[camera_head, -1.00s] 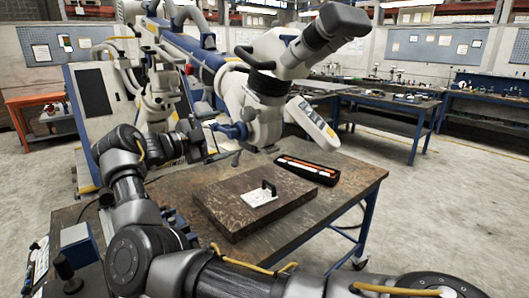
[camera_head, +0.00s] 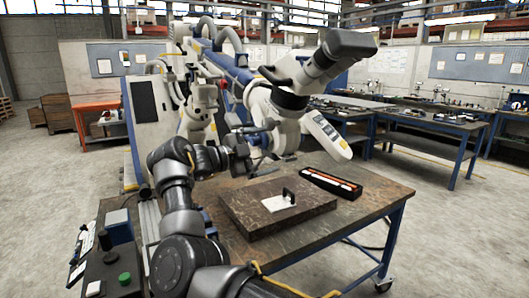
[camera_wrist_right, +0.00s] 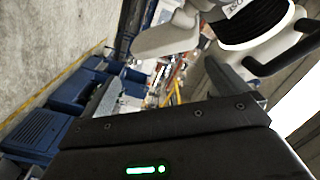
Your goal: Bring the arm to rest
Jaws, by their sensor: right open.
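The microscope arm (camera_head: 233,72) is white and blue. It reaches over a workbench in the head view and carries a white microscope head (camera_head: 284,125) with a grey eyepiece tube (camera_head: 335,58) tilted up to the right. My right gripper (camera_head: 250,146) is open, close to the left side of the head near its dark handle; I cannot tell whether it touches. In the right wrist view, the white head with a black ribbed collar (camera_wrist_right: 252,22) fills the top right, beyond my dark gripper body. Nothing shows between the fingers. My left gripper is out of view.
A workbench (camera_head: 375,195) holds a dark stone slab (camera_head: 245,212) with a small white plate (camera_head: 279,203), and a black tray (camera_head: 331,183). A console with a green button (camera_head: 125,278) stands at lower left. Open floor lies to the right.

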